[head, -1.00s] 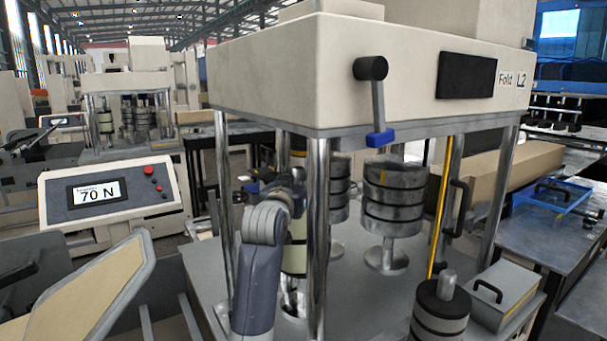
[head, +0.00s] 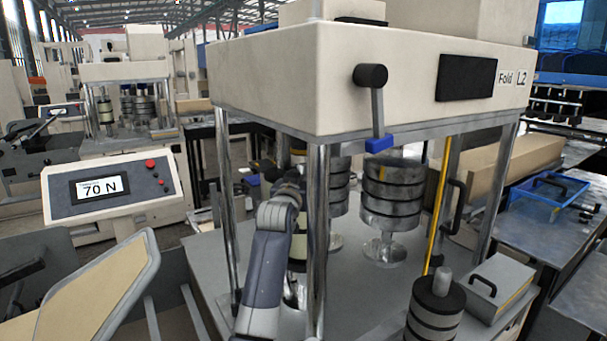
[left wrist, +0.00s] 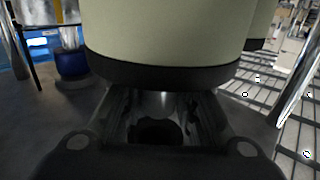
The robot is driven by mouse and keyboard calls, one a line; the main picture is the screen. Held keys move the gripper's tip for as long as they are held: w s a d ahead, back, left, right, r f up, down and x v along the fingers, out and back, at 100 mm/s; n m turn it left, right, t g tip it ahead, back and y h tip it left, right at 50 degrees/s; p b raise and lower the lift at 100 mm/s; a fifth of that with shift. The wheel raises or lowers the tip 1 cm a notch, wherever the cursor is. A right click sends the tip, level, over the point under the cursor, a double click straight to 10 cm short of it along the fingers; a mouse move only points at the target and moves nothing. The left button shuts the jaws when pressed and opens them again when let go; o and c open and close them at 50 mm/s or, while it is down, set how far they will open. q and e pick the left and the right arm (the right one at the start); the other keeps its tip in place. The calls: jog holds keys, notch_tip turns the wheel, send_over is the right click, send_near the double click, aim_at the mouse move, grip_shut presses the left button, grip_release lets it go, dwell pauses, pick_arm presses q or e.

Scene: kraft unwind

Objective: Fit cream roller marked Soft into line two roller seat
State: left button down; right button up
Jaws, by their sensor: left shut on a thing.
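A pale cream-green roller (head: 298,248) stands upright inside the line two machine (head: 290,75), marked "Fold L2", partly hidden by my left arm and a chrome post. In the left wrist view the cream roller (left wrist: 170,35) fills the top, with a black band at its lower end. My left gripper (left wrist: 160,110) is shut on the cream roller, below that band. The "Soft" mark does not show. I cannot make out the roller seat. My right gripper is not in view.
Grey rollers with black bands (head: 392,195) stand under the hood. Chrome posts (head: 318,220) rise around the deck. A banded roller (head: 436,308) and a lidded grey box (head: 497,290) stand at front right. A panel (head: 105,188) reads 70 N. A blue bin (head: 548,195) is at right.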

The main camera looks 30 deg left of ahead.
pick_arm(q)
jog(key=shift+s+r, duration=0.1)
jog(key=shift+r, duration=0.15)
jog(key=c, duration=1.5)
grip_release()
jog(key=shift+f, duration=0.3)
jog(key=shift+o, duration=1.3)
jog(key=shift+d+r, duration=0.1)
jog(key=shift+s, duration=0.1)
jog(key=shift+s+d+f+b, duration=0.1)
jog(key=shift+s+f+b, duration=0.1)
jog(key=shift+s+b, duration=0.25)
jog(key=b+v, duration=0.3)
jog(key=v, duration=0.8)
jog(key=shift+r, duration=0.1)
